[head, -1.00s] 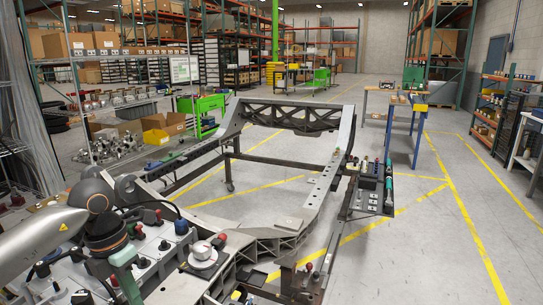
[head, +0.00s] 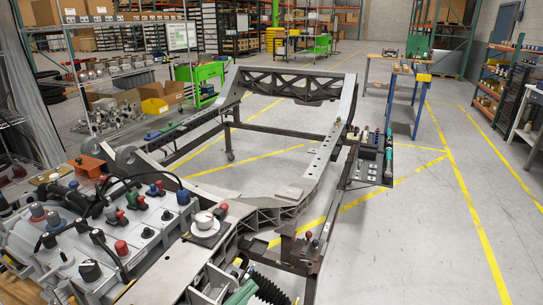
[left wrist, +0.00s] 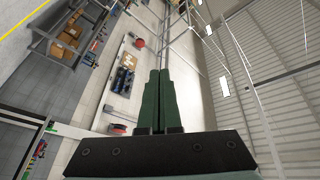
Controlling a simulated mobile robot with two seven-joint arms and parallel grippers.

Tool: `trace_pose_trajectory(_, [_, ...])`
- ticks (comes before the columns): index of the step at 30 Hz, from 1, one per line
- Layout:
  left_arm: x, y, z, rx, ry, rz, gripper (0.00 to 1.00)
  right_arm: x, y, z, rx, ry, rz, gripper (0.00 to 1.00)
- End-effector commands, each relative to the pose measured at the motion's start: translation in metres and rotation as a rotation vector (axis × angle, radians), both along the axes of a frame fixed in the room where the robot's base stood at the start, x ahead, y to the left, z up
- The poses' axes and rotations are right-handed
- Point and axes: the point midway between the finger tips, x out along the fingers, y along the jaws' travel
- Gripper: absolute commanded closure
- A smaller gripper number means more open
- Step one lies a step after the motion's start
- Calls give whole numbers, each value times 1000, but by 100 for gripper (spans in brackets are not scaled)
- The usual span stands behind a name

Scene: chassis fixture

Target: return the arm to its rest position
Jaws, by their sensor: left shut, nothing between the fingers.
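My left gripper (left wrist: 158,100) shows in the left wrist view as two dark green fingers lying side by side, shut and empty, in front of a dark palm plate. Its fingers point away from the camera, with open air, wall and shelving beyond them, and touch nothing. My right gripper is in neither current view.
A grey chassis frame (head: 300,90) stands mid-floor, with a block of coloured knobs and fittings (head: 110,215) at near left. A tool tray (head: 375,160) is on its right side. A blue-legged bench (head: 398,75) stands behind. The floor on the right (head: 425,235) is clear.

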Motion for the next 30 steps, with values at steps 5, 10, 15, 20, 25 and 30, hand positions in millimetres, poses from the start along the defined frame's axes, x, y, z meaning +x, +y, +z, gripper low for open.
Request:
trace_pose_trajectory(5, [-27, 57, -101, -157, 486, 296, 100, 0, -1, 4, 0, -2, -2, 22])
trace_pose_trajectory(10, [-94, 96, -190, -242, 901, 505, 100, 0, -1, 6, -1, -3, -3, 22])
trace_pose_trajectory(15, [-151, 112, -236, -280, 1148, 609, 100, 0, -2, 6, -2, -2, -4, 22])
trace_pose_trajectory(20, [-170, 116, -248, -290, 1224, 638, 100, 0, -2, 6, -2, -2, -4, 22])
trace_pose_trajectory(25, [-170, 116, -248, -290, 1224, 638, 100, 0, -2, 6, -2, -2, -4, 22])
trace_pose_trajectory(30, [-170, 116, -248, -290, 1224, 638, 100, 0, -2, 6, -2, -2, -4, 22])
